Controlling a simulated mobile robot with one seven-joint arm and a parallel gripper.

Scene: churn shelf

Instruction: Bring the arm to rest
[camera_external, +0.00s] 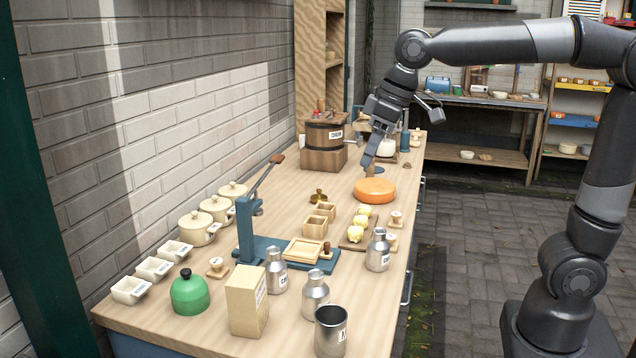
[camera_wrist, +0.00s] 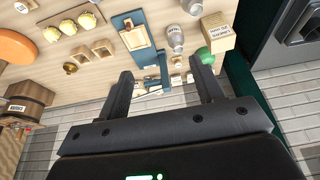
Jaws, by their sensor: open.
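My gripper (camera_external: 370,165) hangs from the raised arm above the far part of the wooden counter (camera_external: 190,265), just behind the orange round block (camera_external: 375,191). In the wrist view my gripper (camera_wrist: 160,80) has its two dark fingers spread wide apart with nothing between them. The counter lies beyond the fingers in that view. The external view does not show clearly how far the fingertips are from the counter.
A wooden churn (camera_external: 324,145) stands left of my gripper. A blue press (camera_external: 250,225), metal cans (camera_external: 378,250), a green lidded pot (camera_external: 189,292) and cream pots (camera_external: 199,229) crowd the nearer counter. A brick wall (camera_external: 150,120) runs along the left. Paving right of the counter is clear.

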